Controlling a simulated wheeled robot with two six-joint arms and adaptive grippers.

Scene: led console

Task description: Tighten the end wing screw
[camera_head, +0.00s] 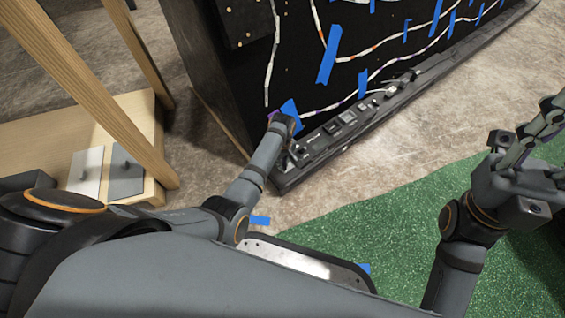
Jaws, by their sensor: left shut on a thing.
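The black LED console (345,125) leans at the top of the view, with a long dark ledge along its lower edge. My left arm reaches up to the ledge's near left end. My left gripper (296,157) is there, small and partly hidden behind its own wrist, shut on what I take to be the end wing screw. The screw itself is hidden by the gripper, so its angle and seating cannot be told. My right gripper (535,135) is raised at the right edge, away from the console. Its finger opening is unclear.
A wooden frame (80,70) and low wooden shelf (150,140) with two small plates stand at left. Blue tape strips (327,53) and LED strings (395,55) cover the console's face. Green carpet (400,220) and bare floor (440,125) lie clear in front.

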